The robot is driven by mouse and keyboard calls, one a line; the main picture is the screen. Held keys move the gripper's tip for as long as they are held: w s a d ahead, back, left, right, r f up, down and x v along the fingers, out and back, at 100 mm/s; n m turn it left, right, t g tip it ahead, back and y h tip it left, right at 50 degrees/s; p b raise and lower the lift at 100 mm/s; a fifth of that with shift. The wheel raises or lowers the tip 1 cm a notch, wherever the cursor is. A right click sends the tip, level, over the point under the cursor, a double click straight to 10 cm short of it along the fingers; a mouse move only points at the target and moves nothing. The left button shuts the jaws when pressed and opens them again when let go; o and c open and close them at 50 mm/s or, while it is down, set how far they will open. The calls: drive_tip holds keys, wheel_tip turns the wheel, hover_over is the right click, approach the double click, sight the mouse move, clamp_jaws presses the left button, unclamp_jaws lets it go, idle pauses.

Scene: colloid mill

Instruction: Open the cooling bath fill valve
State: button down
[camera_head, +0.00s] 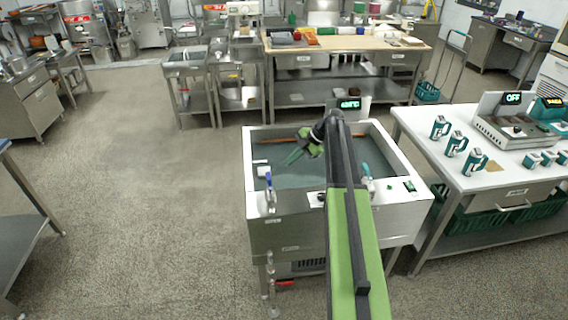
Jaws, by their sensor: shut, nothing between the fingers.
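The cooling bath (256,234) is a white-rimmed steel tank in the middle of the view, with grey-green liquid inside. A valve with an upright blue lever (269,181) stands on its front left rim. I take this for the fill valve; its label is too small to read. Below the tank, a second valve with a red handle (286,283) sits on a pipe. My gripper (291,158) is shut and empty over the bath, behind and to the right of the blue lever and apart from it. My arm hides part of the bath's middle and front.
A white table (490,180) with several teal-and-white handheld devices and a display reading OFF stands close on the right. A steel sink unit (187,68) and wooden-topped bench (345,42) stand behind. The floor (150,200) left of the bath is clear.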

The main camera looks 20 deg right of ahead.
drive_tip(key=d+r+p, duration=0.1)
drive_tip(key=r, duration=0.1)
drive_tip(key=w+d+r+p, duration=0.1)
drive_tip(key=d+r, duration=0.1)
drive_tip(key=shift+r+p, duration=0.15)
drive_tip(key=shift+p, duration=0.15)
